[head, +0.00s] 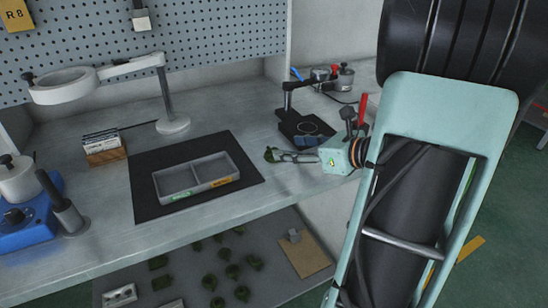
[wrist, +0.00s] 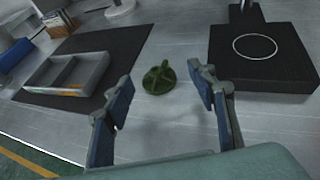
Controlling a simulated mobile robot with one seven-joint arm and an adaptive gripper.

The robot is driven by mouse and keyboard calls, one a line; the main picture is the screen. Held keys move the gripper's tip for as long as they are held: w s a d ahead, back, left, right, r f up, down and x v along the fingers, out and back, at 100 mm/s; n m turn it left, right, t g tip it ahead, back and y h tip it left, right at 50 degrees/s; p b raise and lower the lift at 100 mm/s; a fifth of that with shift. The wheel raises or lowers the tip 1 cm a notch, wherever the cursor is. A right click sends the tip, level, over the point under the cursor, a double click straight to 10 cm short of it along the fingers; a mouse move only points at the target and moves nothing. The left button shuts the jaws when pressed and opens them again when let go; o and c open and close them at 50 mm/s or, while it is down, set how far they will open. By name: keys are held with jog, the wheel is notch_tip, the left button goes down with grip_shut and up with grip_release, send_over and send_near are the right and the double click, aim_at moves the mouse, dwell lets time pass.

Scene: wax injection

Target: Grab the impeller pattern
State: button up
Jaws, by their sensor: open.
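The impeller pattern, a small dark green finned piece, lies on the grey bench in the wrist view (wrist: 159,78), between and beyond my open fingers. In the head view the green piece (head: 270,155) shows at the tip of my gripper, partly hidden by a finger. My gripper (wrist: 162,90) is open and empty, its two blue-grey fingers on either side of the pattern in the picture. In the head view my gripper (head: 285,156) reaches in from the right, low over the bench. I cannot tell whether the fingers touch the bench.
A grey two-compartment tray (head: 163,186) sits on a black mat (head: 143,208) to the left. A black stand with a white ring (head: 305,128) is just behind my gripper. A magnifier lamp (head: 172,122) stands farther back. Several green patterns (head: 209,282) lie on the lower shelf.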

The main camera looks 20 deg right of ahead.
jog(key=x, duration=0.2)
jog(key=b+x, duration=0.1)
jog(key=x, duration=0.1)
jog(key=b+x, duration=0.1)
jog(key=x, duration=0.1)
jog(key=shift+s+a+f, duration=0.25)
jog(key=shift+s+a, duration=0.05)
jog(key=shift+w, duration=0.2)
jog(key=shift+c, duration=0.4)
jog(key=c, duration=0.9)
